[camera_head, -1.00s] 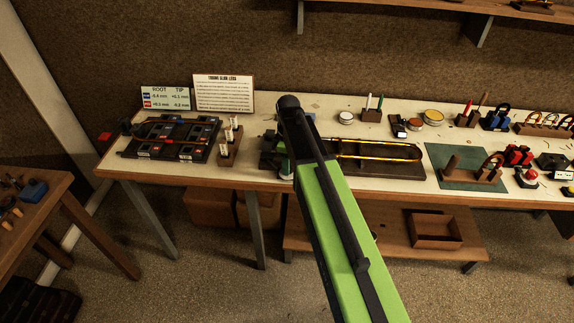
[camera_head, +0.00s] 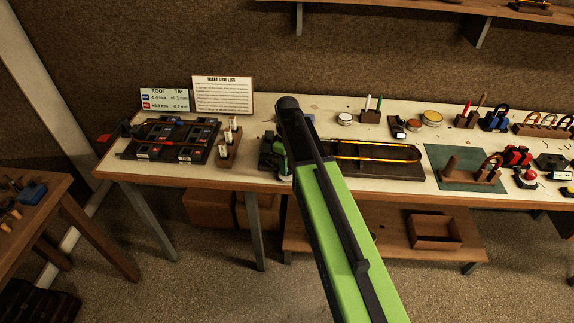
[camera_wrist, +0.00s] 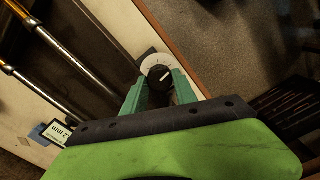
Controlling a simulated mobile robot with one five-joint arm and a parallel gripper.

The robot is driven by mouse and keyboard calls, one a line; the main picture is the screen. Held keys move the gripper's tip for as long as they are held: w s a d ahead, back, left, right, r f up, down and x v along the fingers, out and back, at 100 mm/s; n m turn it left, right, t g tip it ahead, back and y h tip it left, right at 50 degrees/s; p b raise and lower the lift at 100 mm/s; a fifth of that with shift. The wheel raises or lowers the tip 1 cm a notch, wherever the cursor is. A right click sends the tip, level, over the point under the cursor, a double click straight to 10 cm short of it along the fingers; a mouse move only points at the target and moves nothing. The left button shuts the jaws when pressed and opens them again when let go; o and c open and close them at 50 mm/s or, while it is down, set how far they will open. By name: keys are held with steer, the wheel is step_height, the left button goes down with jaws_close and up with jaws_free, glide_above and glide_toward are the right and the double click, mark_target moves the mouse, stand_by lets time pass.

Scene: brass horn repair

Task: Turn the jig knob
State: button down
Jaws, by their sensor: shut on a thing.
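In the wrist view the jig knob (camera_wrist: 160,76) is a black round knob with a white pointer line, set in a pale dial. My gripper (camera_wrist: 160,88) has its green fingers on either side of the knob and is shut on it. In the head view my gripper (camera_head: 283,165) is at the front edge of the bench, beside the dark jig (camera_head: 268,150). My arm hides much of it there, and the knob cannot be made out.
On the bench are a dark tray (camera_head: 365,166) with a brass slide, a black fixture (camera_head: 170,139) at left and a green mat (camera_head: 445,160) at right.

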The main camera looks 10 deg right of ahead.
steer(key=m, duration=1.3)
steer(key=shift+m, duration=0.3)
stand_by(0.4)
steer(key=c, duration=1)
jaws_free()
steer(key=shift+o, duration=0.2)
step_height(320, 180, up, 18)
steer(key=p, duration=1.7)
steer(key=shift+f, duration=0.25)
